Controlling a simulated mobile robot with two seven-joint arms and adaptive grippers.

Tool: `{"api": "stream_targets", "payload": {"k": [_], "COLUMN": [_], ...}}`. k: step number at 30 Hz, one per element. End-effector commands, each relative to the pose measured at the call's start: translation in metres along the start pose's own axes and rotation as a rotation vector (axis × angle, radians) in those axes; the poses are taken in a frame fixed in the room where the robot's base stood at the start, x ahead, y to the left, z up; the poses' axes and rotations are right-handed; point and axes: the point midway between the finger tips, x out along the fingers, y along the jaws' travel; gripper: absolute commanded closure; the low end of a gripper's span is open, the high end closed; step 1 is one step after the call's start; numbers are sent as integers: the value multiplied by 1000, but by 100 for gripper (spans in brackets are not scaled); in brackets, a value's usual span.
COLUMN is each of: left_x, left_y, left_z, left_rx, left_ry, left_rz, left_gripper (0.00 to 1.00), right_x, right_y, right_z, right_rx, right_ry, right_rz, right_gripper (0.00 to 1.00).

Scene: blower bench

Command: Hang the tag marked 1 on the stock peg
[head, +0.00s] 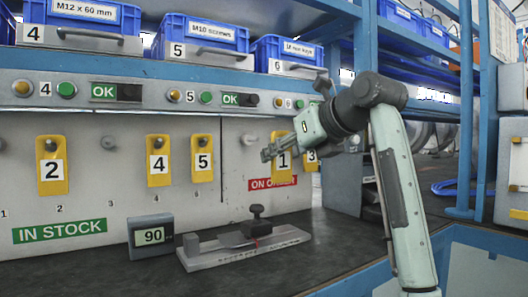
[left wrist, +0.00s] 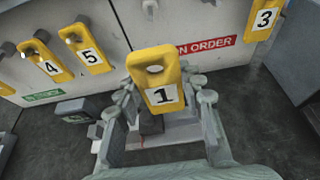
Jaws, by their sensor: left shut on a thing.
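The yellow tag marked 1 (head: 284,167) is in front of the board near the red ON ORDER label, and it shows large in the left wrist view (left wrist: 158,82). My left gripper (head: 268,152) is shut on it; its fingers (left wrist: 165,108) are at either side of the tag, whose hole faces up the picture. The tag looks clear of the pegs. A bare peg (head: 2,144) is at the far left edge above a small 1, on the IN STOCK side (head: 60,231). My right gripper is not in view.
Tags 2 (head: 52,172), 4 (head: 158,167) and 5 (head: 202,162) hang on the board; tag 3 (head: 312,157) hangs at right. Other bare pegs (head: 108,142) show. A display reading 90 (head: 151,236) and a grey fixture (head: 230,250) stand on the bench below.

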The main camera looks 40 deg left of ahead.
Motion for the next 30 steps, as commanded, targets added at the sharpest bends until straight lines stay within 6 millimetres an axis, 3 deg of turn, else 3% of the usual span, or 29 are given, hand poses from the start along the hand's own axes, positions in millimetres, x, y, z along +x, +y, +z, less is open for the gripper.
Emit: {"api": "stream_targets", "payload": {"k": [3, 10, 30], "left_x": [-27, -56, -65], "left_y": [0, 0, 0], "left_z": [-10, -22, -18], "left_rx": [2, 0, 0], "left_ry": [-2, 0, 0], "left_rz": [0, 0, 0], "left_gripper": [89, 89, 89], "right_x": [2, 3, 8], "right_y": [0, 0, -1], "right_z": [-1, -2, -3], "right_rx": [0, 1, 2], "right_ry": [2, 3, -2], "right_rz": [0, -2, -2], "right_gripper": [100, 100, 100]}}
